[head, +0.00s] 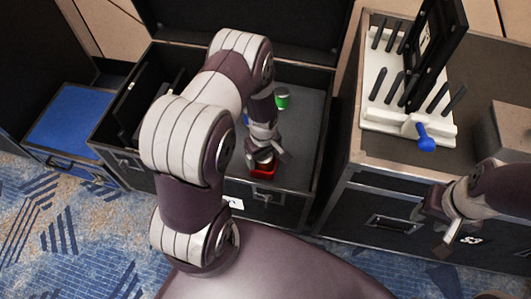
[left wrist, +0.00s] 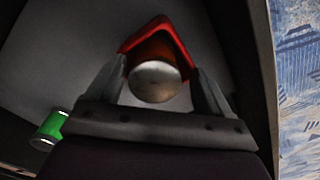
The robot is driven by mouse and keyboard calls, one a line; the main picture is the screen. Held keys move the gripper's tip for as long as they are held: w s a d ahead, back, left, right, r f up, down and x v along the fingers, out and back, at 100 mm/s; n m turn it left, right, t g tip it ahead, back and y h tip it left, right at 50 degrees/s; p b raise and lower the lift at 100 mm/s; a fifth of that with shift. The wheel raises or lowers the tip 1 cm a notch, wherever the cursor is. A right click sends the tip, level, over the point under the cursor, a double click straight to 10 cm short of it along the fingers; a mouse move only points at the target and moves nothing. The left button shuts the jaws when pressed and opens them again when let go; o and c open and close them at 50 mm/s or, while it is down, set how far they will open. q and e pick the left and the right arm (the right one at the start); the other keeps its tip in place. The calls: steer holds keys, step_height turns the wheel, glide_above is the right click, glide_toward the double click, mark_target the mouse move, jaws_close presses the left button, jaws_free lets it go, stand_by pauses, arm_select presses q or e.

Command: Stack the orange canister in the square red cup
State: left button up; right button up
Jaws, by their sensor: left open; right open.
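The square red cup (head: 263,172) is at the front of the open case, under my left gripper (head: 266,156). In the left wrist view the red cup (left wrist: 160,24) surrounds the far side of the orange canister (left wrist: 156,82), whose round silver end faces the camera. The canister appears to be inside the cup; its lower end is hidden. My left gripper (left wrist: 160,90) is open, with one finger on either side of the canister. In the head view the gripper hides the canister. My right gripper (head: 442,232) is open and empty, in front of the right-hand case.
A green canister (head: 282,98) stands farther back in the case; it also shows in the left wrist view (left wrist: 48,130). The case's walls and raised lid (head: 285,25) surround the work area. A white rack (head: 385,95) with black rods stands on the right-hand case.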

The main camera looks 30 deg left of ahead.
arm_select(q)
steer(key=s+d+r+m+p, duration=0.1)
steer(key=r+m, duration=0.1)
steer(key=r, duration=0.6)
steer(key=s+d+r+m+t+p, duration=0.1)
steer(key=r+m+p, duration=0.1)
steer(key=r, duration=0.5)
steer(key=s+d+r+m+p, duration=0.1)
steer(key=r+m, duration=0.2)
steer(key=r, duration=0.5)
steer(key=s+d+r+m, duration=0.2)
steer(key=s+r+m, duration=0.2)
steer(key=s+m, duration=0.1)
steer(key=shift+s+d+r+t, duration=0.15)
steer(key=shift+s+r+t, duration=0.1)
steer(key=shift+t, duration=0.05)
